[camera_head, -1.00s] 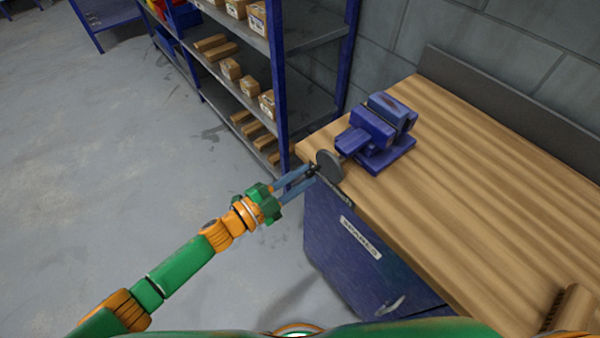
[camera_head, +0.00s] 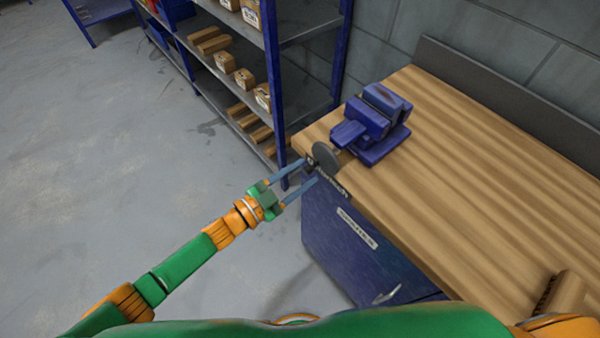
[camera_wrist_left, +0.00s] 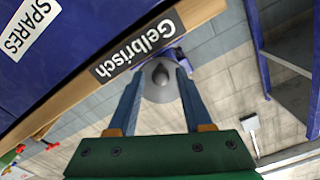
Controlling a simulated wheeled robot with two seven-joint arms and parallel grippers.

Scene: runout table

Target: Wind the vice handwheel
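The blue vice (camera_head: 372,125) stands on the wooden bench near its left end. Its grey handwheel (camera_head: 325,158) is a round disc at the bench's end, facing my left gripper. My left gripper (camera_head: 311,170) has its two blue fingers spread apart, with the tips close to the handwheel. In the left wrist view the handwheel (camera_wrist_left: 157,90) shows between and beyond the open fingers (camera_wrist_left: 160,75), with a dark knob at its middle. Whether a finger touches the wheel I cannot tell. My right gripper is out of view.
The wooden bench (camera_head: 450,170) is mostly bare, with a brown block (camera_head: 565,295) at the near right. A blue cabinet (camera_head: 345,250) is below it. A shelf rack (camera_head: 275,90) with boxes stands behind. The floor (camera_head: 120,170) at left is clear.

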